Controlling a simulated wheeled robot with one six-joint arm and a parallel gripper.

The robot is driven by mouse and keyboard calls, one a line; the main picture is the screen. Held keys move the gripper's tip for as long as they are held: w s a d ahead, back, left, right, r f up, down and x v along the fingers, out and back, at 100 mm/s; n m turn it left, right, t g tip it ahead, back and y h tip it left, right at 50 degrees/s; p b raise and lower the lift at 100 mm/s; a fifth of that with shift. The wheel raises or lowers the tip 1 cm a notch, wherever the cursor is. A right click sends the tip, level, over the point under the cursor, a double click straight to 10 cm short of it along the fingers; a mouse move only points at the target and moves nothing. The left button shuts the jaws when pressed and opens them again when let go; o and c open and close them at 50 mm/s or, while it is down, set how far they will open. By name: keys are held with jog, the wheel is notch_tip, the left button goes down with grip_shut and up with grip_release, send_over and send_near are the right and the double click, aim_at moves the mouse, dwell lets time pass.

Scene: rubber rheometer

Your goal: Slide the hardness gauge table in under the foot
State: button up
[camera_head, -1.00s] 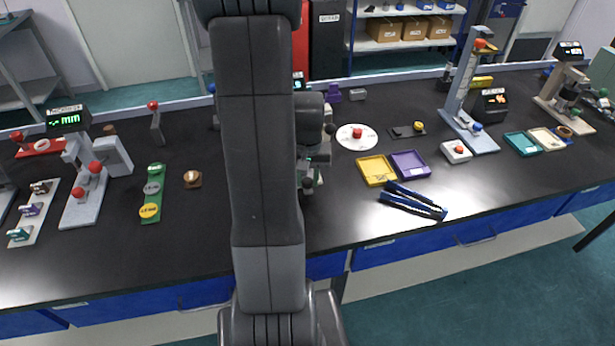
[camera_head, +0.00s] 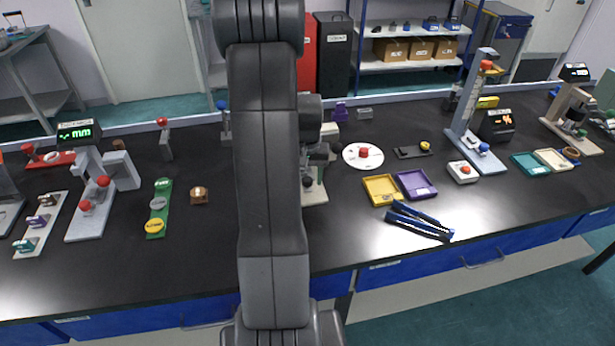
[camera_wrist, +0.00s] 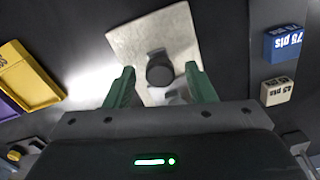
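The hardness gauge stands on a pale base plate (camera_head: 315,193), mostly hidden behind my arm in the head view. In the wrist view a pale square plate (camera_wrist: 185,30) lies ahead of my gripper (camera_wrist: 162,82). A dark round piece (camera_wrist: 159,72) stands over that plate, between and slightly beyond my two green fingers. The fingers are apart, with visible gaps on both sides of the dark piece. I cannot tell the sliding table from the base, nor see the foot clearly.
In the wrist view, blue (camera_wrist: 284,43) and cream (camera_wrist: 277,91) marked blocks lie at right, and a yellow tray (camera_wrist: 28,78) at left. In the head view, a purple tray (camera_head: 415,184), white disc (camera_head: 350,157) and blue tongs (camera_head: 420,222) lie right of my arm.

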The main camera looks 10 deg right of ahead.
notch_tip(320, 180, up, 14)
jog(key=b, duration=0.1)
dwell(0.6)
jog(key=shift+f, duration=0.15)
jog(key=s+a+f+m+t+h+b, duration=0.1)
jog(key=s+a+m+t+h+b, duration=0.4)
jog(key=b, duration=0.9)
jog(key=shift+m+g+y, duration=0.5)
jog(key=shift+g+y, duration=0.3)
jog(key=shift+y, duration=0.1)
jog(key=x, duration=0.4)
jog(key=b+x, duration=0.1)
jog(key=x, duration=0.4)
jog(key=b+x, duration=0.1)
jog(key=x, duration=0.4)
jog(key=shift+w+d+r, duration=0.15)
jog(key=shift+w+d, duration=0.2)
jog(key=shift+d, duration=0.05)
jog(key=shift+c, duration=0.2)
grip_shut()
